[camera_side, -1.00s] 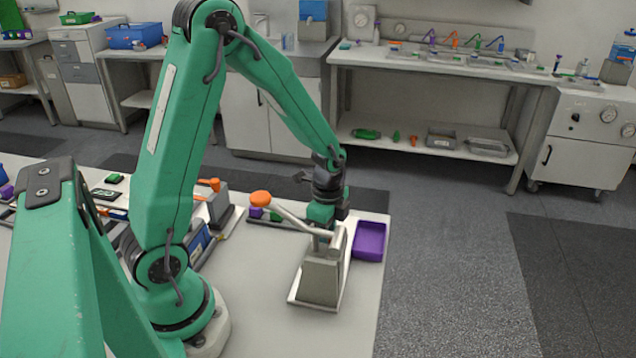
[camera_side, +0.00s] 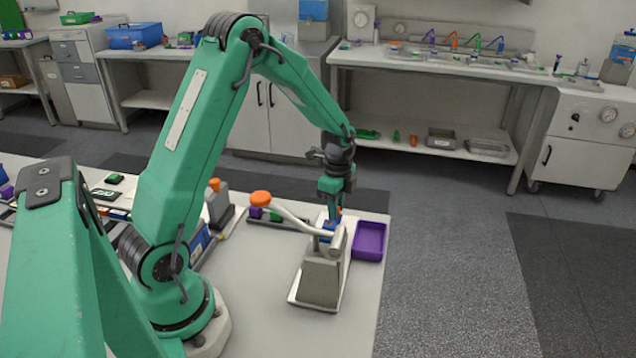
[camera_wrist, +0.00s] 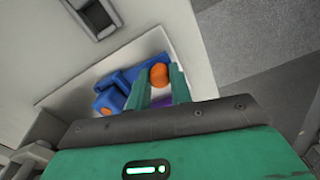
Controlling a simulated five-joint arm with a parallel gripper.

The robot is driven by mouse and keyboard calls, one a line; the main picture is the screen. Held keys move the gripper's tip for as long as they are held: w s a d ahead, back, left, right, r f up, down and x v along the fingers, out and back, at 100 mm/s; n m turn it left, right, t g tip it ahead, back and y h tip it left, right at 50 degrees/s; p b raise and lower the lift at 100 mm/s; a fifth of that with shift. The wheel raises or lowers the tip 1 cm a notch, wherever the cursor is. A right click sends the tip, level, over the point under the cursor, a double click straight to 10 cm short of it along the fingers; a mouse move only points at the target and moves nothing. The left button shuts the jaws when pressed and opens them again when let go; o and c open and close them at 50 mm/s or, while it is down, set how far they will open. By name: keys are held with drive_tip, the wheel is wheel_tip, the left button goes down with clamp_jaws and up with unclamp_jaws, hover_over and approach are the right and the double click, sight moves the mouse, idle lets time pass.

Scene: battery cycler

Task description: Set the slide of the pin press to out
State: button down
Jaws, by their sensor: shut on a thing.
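The pin press (camera_side: 320,280) stands near the bench's right end, with a grey body on a white base. Its lever arm reaches left to an orange knob (camera_side: 260,197). Its blue slide (camera_side: 328,229) shows behind the body, and in the wrist view the blue parts (camera_wrist: 108,98) lie on the white base. My gripper (camera_side: 337,208) points down behind the press. In the wrist view its green fingers (camera_wrist: 160,84) are shut on the small orange knob (camera_wrist: 159,74) at the slide. The press body partly hides the slide in the side view.
A purple tray (camera_side: 369,240) lies just right of the press, close to the bench's right edge. A grey device with an orange top (camera_side: 217,203) and small coloured parts stand to the left. The bench front (camera_side: 265,310) is clear.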

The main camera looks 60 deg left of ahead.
drive_tip(key=c, duration=1.3)
unclamp_jaws()
drive_tip(key=shift+w+a+r, duration=0.1)
drive_tip(key=shift+w+a, duration=0.15)
drive_tip(key=shift+o, duration=0.2)
drive_tip(key=shift+s, duration=0.1)
drive_tip(key=shift+d, duration=0.1)
drive_tip(key=shift+r, duration=3.85)
drive_tip(key=shift+r, duration=0.1)
